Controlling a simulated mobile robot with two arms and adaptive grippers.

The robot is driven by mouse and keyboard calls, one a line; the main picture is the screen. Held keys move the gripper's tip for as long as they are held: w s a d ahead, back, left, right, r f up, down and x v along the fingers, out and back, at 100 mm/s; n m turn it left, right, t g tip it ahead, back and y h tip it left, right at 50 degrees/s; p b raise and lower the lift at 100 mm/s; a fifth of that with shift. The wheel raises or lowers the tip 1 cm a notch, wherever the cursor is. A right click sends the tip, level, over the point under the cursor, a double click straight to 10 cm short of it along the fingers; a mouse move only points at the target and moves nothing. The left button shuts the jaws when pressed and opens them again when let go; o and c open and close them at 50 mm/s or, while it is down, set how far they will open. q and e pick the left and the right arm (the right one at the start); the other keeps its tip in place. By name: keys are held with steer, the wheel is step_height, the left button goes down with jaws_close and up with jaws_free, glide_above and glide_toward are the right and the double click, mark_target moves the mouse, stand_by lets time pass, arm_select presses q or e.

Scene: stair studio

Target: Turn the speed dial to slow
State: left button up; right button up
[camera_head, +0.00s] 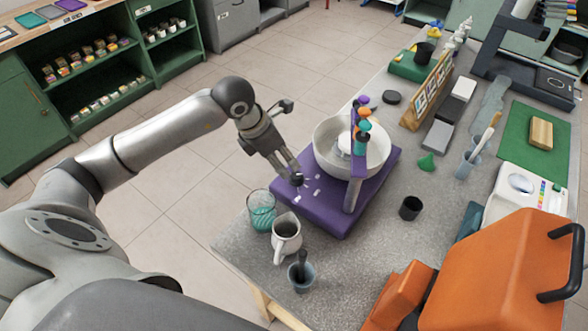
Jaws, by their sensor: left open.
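A purple machine (325,217) with a white bowl (326,141) on top stands near the left edge of the grey table. Small white marks (317,177) show on its purple top at the left corner. My left gripper (295,179) comes in from the left and points down at this corner, beside the marks. Its fingers are open. The speed dial cannot be told apart from the dark fingertips; they cover that spot. Whether the fingertips touch it, I cannot tell. My right gripper is out of view.
A glass of teal liquid (261,212), a white pitcher (286,236) and a blue-grey cup (301,274) stand just in front of the machine.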

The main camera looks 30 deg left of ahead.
mark_target(295, 175)
arm_select(q)
steer(key=p+x, duration=0.1)
steer(key=x, duration=0.6)
steer(key=shift+w+d+f, duration=0.1)
steer(key=shift+f, duration=0.05)
steer(key=shift+w+d+f+p, duration=0.2)
steer(key=shift+f+p, duration=0.1)
steer(key=shift+f, duration=0.3)
steer(key=shift+a, duration=0.1)
